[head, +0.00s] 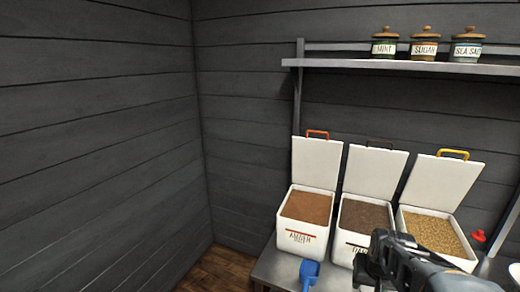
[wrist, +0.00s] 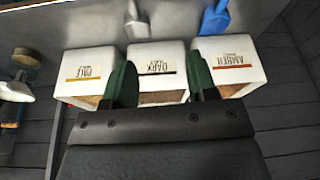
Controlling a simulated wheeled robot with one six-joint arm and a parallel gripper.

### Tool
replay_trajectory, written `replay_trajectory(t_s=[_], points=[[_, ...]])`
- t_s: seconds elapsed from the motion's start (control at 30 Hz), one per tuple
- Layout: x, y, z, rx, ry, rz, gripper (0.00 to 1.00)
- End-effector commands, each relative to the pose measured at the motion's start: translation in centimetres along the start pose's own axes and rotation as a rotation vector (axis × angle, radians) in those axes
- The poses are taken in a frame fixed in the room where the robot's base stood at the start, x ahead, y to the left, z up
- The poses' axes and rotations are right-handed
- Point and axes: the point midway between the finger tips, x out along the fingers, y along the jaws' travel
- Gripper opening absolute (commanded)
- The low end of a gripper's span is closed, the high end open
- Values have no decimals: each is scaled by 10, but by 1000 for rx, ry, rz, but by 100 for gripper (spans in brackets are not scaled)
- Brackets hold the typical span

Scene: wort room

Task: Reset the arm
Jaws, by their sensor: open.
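My gripper (wrist: 158,85) is open in the wrist view, its two green fingers apart with nothing between them. The wrist picture is upside down, with the bins beyond the fingers. In the head view my arm's end reaches in at the lower right, in front of the middle and right bins; its fingertips cannot be made out there.
Three open white bins, amber (head: 304,238), dark (head: 341,250) and pale (head: 462,262), stand on a grey counter (head: 278,268). A blue scoop (head: 309,272) lies before the amber bin. A shelf (head: 400,67) holds jars (head: 425,45). Left of the counter is free floor.

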Motion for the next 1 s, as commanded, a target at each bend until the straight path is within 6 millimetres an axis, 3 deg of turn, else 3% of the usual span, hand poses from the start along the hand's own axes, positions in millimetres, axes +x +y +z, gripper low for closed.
replay_trajectory(t_s=[0.03, 0.1, 0.3, 0.4, 0.6, 0.8, 0.9, 1.0], points=[[-48, -16, -4, -42, 8, -13, 52], [-82, -35, 2, -90, 12, -29, 52], [-158, -72, 22, -209, 18, -67, 52], [-182, -82, 31, -252, 20, -81, 52], [-204, -91, 42, -299, 20, -96, 52], [-206, -93, 45, -307, 21, -99, 52], [-205, -93, 45, -306, 21, -99, 44], [-205, -93, 45, -306, 21, -99, 43]])
